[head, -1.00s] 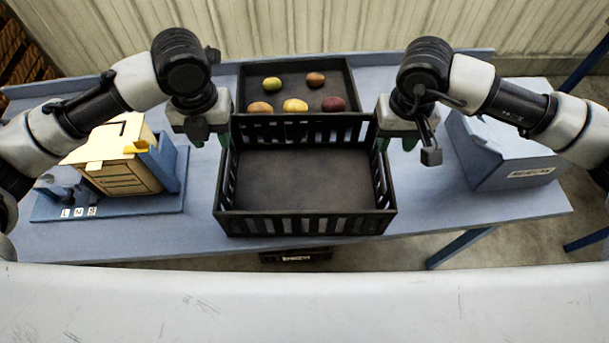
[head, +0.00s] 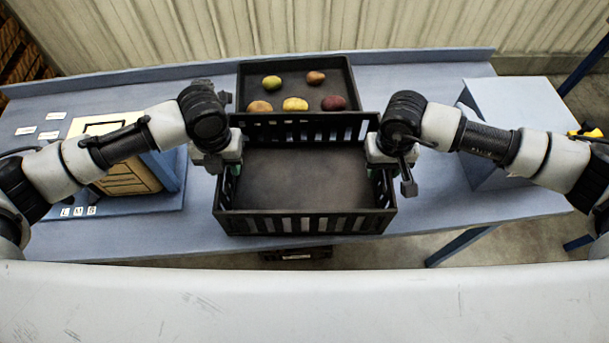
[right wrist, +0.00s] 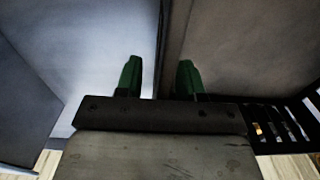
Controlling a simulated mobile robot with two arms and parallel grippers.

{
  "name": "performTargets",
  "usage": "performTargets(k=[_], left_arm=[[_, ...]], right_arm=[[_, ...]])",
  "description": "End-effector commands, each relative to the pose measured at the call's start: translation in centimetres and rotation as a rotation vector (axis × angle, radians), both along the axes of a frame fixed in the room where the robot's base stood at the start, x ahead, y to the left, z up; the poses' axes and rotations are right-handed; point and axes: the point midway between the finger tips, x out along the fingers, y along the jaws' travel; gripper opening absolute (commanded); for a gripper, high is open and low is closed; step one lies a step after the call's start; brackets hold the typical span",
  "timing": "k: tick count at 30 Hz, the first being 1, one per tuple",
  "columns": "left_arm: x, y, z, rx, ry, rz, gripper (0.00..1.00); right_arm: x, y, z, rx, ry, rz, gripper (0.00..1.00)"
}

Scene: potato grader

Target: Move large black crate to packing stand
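The large black crate (head: 305,223) stands empty on the blue table, with slotted walls. My left gripper (head: 228,170) is at the crate's left wall, pointing down; its fingertips are largely hidden. My right gripper (head: 379,172) is at the crate's right wall. In the right wrist view, its two green fingers (right wrist: 158,80) are apart, on either side of the thin dark crate wall (right wrist: 162,50), with gaps showing. I cannot tell which thing is the packing stand.
A dark tray (head: 345,75) with several potatoes stands directly behind the crate. A yellow-topped box (head: 125,178) stands at the left and a blue-grey box (head: 515,105) at the right. A dark labelled object (head: 285,256) shows below the table's front edge.

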Motion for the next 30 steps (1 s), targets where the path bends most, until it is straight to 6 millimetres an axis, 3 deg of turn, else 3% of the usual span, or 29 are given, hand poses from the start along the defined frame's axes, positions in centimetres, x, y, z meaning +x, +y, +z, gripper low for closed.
performTargets(k=[2,10,24,30], left_arm=[[0.0,0.0,0.0,0.0,0.0,0.0,0.38],[0.0,0.0,0.0,0.0,0.0,0.0,0.0],[0.1,0.0,0.2,-0.001,-0.002,0.0,0.0],[0.1,0.0,1.3,-0.001,-0.002,0.0,0.0]], right_arm=[[0.0,0.0,0.0,0.0,0.0,0.0,0.38],[0.0,0.0,0.0,0.0,0.001,0.0,0.0],[0.0,0.0,0.2,0.0,0.0,0.0,0.0],[0.0,0.0,1.3,0.001,0.0,0.0,0.0]])
